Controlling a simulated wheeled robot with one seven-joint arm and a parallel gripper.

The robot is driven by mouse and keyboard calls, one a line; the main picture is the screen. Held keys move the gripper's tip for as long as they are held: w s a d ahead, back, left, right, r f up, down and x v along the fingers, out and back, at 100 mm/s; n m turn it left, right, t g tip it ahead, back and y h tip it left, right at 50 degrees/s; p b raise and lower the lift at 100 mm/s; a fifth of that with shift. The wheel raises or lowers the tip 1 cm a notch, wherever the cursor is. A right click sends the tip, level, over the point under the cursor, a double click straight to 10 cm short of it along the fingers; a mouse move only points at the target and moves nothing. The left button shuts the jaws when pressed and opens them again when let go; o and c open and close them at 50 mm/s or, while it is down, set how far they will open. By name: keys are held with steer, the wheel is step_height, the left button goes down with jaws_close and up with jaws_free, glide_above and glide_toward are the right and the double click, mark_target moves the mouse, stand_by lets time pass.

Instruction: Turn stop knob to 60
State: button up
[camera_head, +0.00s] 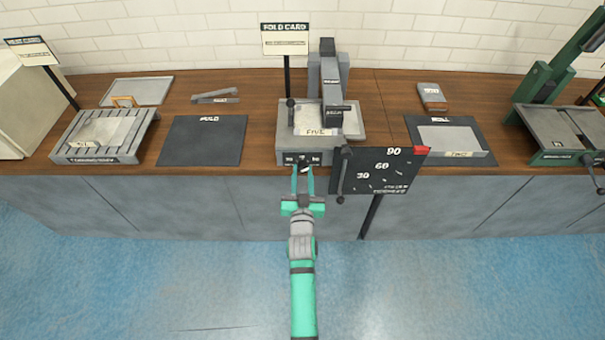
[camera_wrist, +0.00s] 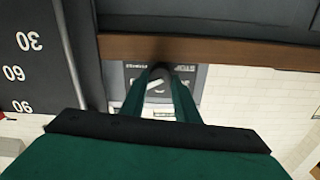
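The stop knob (camera_wrist: 157,83) is a dark round knob with a white pointer mark, on the front of the grey FOLD CARD press (camera_head: 284,157). In the head view the small dial panel (camera_head: 303,158) carries tiny white labels. My gripper (camera_head: 303,169) is right in front of this panel. In the wrist view its two green fingers (camera_wrist: 158,88) stand apart on either side of the knob. I cannot tell whether they touch it. The knob's exact setting is too small to read.
A black board (camera_head: 376,183) marked 30, 60 and 90 stands right of my gripper, close to it, with a lever (camera_head: 343,172) at its left edge. A wooden counter (camera_head: 262,122) holds mats, trays and a green press (camera_head: 560,135). The blue floor (camera_head: 180,280) is clear.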

steer(key=shift+n, duration=0.3)
steer(key=n, duration=1.1)
steer(key=shift+a+f, duration=0.1)
stand_by(0.5)
steer(key=o, duration=1)
steer(key=shift+o, duration=0.2)
steer(key=s, duration=1.1)
